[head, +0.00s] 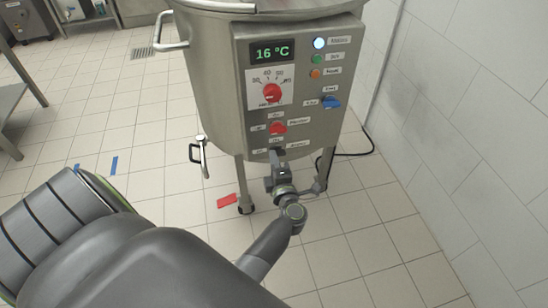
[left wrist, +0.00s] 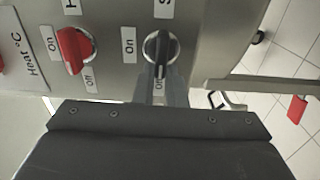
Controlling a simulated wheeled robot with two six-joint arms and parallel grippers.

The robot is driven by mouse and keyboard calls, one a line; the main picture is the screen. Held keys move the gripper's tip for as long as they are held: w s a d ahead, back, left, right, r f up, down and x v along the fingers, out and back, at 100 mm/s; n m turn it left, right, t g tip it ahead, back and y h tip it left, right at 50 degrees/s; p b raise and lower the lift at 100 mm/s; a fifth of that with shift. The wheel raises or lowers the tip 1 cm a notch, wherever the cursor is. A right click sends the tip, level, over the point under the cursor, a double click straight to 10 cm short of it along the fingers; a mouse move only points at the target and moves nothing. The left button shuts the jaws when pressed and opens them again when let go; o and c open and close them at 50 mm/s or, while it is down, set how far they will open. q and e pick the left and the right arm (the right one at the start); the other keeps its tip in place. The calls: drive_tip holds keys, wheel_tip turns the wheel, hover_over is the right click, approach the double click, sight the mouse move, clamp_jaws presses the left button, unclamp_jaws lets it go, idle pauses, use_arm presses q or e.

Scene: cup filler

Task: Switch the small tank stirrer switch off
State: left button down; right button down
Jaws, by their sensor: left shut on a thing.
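The small tank (head: 205,70) stands on legs, with a control panel (head: 340,95) on its front. The stirrer switch (left wrist: 156,46) is the black knob, with an On label at its left and an Off label below it in the left wrist view. Its handle lies along the line toward the Off label. My left gripper (head: 276,162) is shut on this switch from the front, at the bottom of the panel. In the head view the gripper mostly hides the knob. My right gripper is not in view.
The red heater switch (head: 278,128) sits just above the gripper, close by. Higher up are a red temperature dial (head: 271,93), a blue tap knob (head: 331,102) and a 16 °C display (head: 271,53). A tiled wall is at right.

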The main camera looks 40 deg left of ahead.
use_arm(q)
drive_tip(key=shift+f+n, duration=0.15)
drive_tip(key=shift+n, duration=0.15)
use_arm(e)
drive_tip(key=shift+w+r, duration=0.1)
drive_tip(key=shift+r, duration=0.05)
use_arm(q)
drive_tip(key=c, duration=1.5)
unclamp_jaws()
